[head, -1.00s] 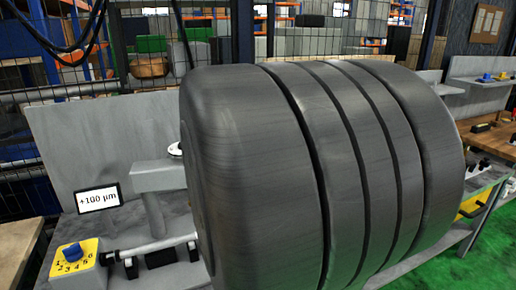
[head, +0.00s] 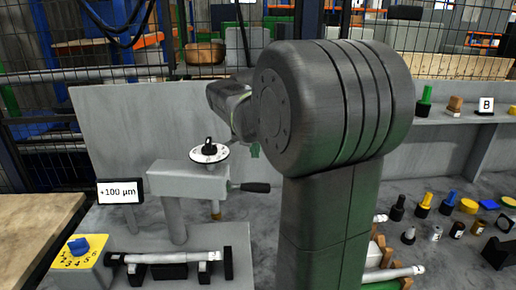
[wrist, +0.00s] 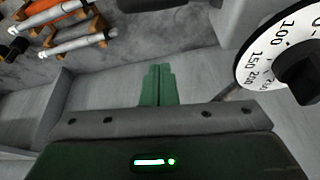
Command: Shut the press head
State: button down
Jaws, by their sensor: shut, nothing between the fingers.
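The press (head: 188,182) is a grey block on a column at the left of the bench in the head view. A white dial with a black knob (head: 209,152) sits on top, and a black-gripped lever (head: 255,187) points right. In the wrist view the dial (wrist: 285,55) is large at the upper right, with numbers such as 100 and 150. My gripper's green fingers (wrist: 158,85) are together and empty. In the head view my gripper (head: 254,151) is mostly hidden by my arm, above and right of the press. I cannot tell whether the head is open.
A "+100 µm" display (head: 119,192) stands left of the press. A yellow box with a blue knob (head: 80,250) and a shaft on supports (head: 165,258) lie in front. Several small parts and orange racks with shafts (wrist: 75,42) stand on the right.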

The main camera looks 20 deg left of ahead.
notch_tip(320, 180, down, 7)
jog(key=s+p, duration=0.1)
jog(key=shift+s+d, duration=0.25)
jog(key=shift+s+f, duration=0.1)
dwell(0.4)
